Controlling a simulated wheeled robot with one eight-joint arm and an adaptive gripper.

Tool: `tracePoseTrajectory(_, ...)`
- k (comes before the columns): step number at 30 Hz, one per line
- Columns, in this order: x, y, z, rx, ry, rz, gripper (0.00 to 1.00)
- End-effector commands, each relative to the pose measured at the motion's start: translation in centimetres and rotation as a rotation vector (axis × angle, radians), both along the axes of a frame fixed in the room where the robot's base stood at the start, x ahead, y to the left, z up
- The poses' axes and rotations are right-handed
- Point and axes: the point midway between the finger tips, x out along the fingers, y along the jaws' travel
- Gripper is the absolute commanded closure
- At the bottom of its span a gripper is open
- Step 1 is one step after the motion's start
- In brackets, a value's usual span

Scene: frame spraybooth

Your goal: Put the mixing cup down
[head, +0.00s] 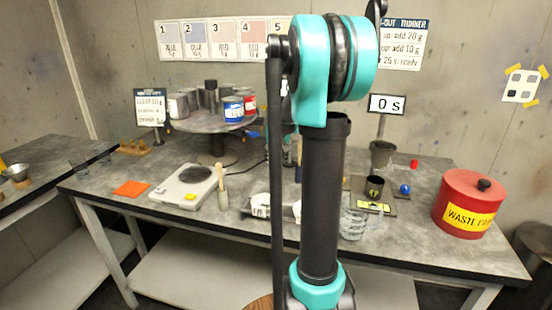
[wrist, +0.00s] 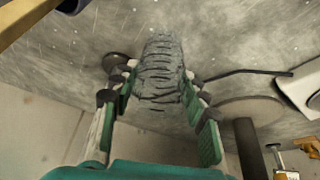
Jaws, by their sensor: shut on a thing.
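My gripper (wrist: 160,95) is shut on the mixing cup (wrist: 160,65), a clear, see-through cup with dark ring-like lines. In the wrist view the cup lies between the two green-and-grey fingers, with the grey worktop behind it. I cannot tell whether its base touches the worktop. In the head view my arm hides the gripper. A clear cup (head: 354,224) shows there just right of my arm; I cannot tell whether it is the held one.
The workbench (head: 150,200) carries a white scale (head: 187,190), an orange square (head: 131,188), a turntable with several cans (head: 215,125), a dark cup (head: 374,186), a blue ball (head: 405,189) and a red waste can (head: 468,203).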

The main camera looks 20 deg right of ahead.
Motion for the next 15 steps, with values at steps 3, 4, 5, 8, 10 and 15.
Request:
tracePoseTrajectory(3, 0.0, 0.0, 0.02, 0.0, 0.0, 0.0, 0.71)
tracePoseTrajectory(4, 0.0, 0.0, 0.02, 0.0, 0.0, 0.0, 0.71)
tracePoseTrajectory(5, 0.0, 0.0, 0.02, 0.0, 0.0, 0.0, 0.71)
tracePoseTrajectory(8, 0.01, 0.0, -0.16, 0.0, 0.0, 0.0, 0.71)
tracePoseTrajectory(10, 0.01, 0.0, -0.19, 0.0, 0.0, 0.0, 0.51)
tracePoseTrajectory(15, 0.01, 0.0, -0.18, 0.0, 0.0, 0.0, 0.34)
